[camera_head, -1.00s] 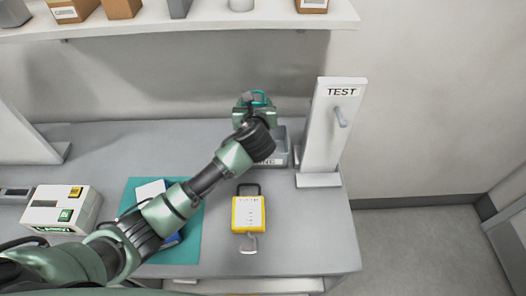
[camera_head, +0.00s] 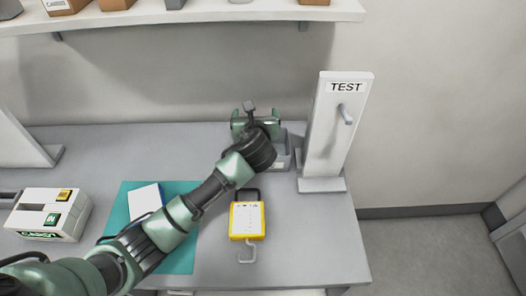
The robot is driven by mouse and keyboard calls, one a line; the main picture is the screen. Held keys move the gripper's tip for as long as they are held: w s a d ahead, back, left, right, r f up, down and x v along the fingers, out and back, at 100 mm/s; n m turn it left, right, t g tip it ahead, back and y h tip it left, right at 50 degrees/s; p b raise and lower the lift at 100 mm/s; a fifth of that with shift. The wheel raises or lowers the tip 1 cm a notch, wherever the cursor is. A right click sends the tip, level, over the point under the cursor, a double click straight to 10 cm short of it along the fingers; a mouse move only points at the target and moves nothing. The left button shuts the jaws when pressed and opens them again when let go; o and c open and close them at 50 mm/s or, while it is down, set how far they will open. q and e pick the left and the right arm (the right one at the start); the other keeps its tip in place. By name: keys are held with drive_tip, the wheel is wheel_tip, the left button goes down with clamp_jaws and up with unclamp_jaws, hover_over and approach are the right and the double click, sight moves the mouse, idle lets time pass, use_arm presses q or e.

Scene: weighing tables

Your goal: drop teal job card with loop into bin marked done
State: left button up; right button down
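My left gripper (camera_head: 253,112) is at the back of the table, in front of and partly over a small grey bin (camera_head: 284,145). My wrist covers most of the bin and its label, so I cannot read the marking now. The teal job card with its loop does not show in this frame. It may be hidden behind my gripper or inside the bin. Whether the fingers are open or shut is unclear from this angle. My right gripper is out of view.
A white TEST stand (camera_head: 336,140) with a hook is right of the bin. A yellow hanging scale (camera_head: 247,221) lies in front. A teal mat (camera_head: 183,262) with a white item (camera_head: 146,198) is partly under my arm. A white device (camera_head: 48,216) stands left.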

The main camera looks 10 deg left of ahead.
use_arm(q)
drive_tip(key=shift+s, duration=0.1)
drive_tip(key=b+v, duration=0.1)
drive_tip(key=v, duration=0.6)
drive_tip(key=shift+s, duration=0.3)
drive_tip(key=shift+d+r, duration=0.1)
drive_tip(key=shift+r, duration=0.05)
